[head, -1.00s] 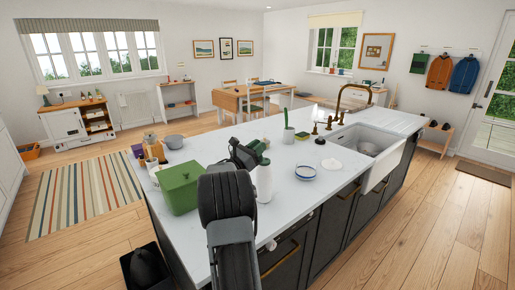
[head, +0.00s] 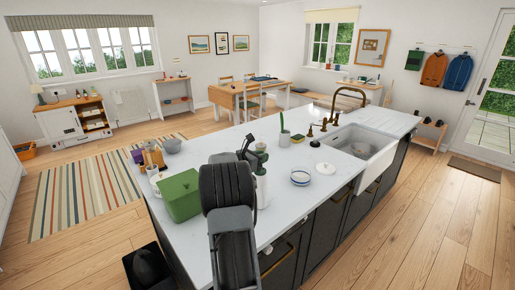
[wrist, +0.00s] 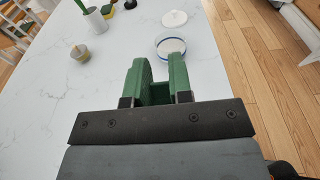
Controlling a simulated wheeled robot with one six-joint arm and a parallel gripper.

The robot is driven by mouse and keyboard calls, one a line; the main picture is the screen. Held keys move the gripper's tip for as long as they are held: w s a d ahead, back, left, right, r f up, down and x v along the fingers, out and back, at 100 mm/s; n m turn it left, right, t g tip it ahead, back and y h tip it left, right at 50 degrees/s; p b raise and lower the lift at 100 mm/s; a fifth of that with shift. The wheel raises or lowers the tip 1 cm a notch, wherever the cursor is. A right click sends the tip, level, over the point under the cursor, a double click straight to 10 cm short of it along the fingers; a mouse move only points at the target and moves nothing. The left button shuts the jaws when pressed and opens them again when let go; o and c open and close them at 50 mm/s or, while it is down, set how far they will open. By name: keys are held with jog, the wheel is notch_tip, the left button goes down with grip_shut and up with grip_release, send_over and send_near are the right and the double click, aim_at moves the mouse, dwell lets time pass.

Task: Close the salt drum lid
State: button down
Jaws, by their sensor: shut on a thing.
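My gripper (wrist: 158,72) is over the white worktop, its fingers pointing ahead. A dark green piece (wrist: 160,93) shows between the green fingers; its full shape is hidden. A small white pot with a tan top (wrist: 79,53) stands to the left. Which of these is the salt drum, I cannot tell. In the head view my arm hides most of the gripper.
A green box (head: 181,197) stands left of my arm, and a white cylinder (head: 262,189) close on its right. A plant pot (wrist: 95,18) and sponges (wrist: 107,12) stand further back. The sink (head: 358,145) is to the right. The worktop's middle is mostly clear.

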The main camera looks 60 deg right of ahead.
jog(key=shift+s+d+f+t+y+p, duration=0.15)
jog(key=shift+d+y+p, duration=0.1)
jog(key=shift+y+p, duration=0.3)
jog(key=shift+s+d+r+t+y+p, duration=0.15)
jog(key=shift+d+y+p, duration=0.1)
jog(key=shift+y+p, duration=0.3)
jog(key=shift+d+f+t+y+p, duration=0.3)
jog(key=shift+d+f+y+p, duration=0.1)
jog(key=shift+f+y+p, duration=0.35)
jog(key=shift+s+d+f+t+y+p, duration=0.2)
jog(key=shift+f+y, duration=0.3)
jog(key=shift+y, duration=0.4)
jog(key=shift+d+f+t+y+p, duration=0.1)
jog(key=shift+d+f+t+y, duration=0.35)
jog(key=shift+y, duration=0.4)
jog(key=shift+s+d+f+t+y+p, duration=0.15)
jog(key=shift+f+y, duration=0.4)
jog(key=shift+y, duration=0.35)
jog(key=c, duration=1)
grip_release()
jog(key=shift+w, duration=0.1)
jog(key=shift+r, duration=0.1)
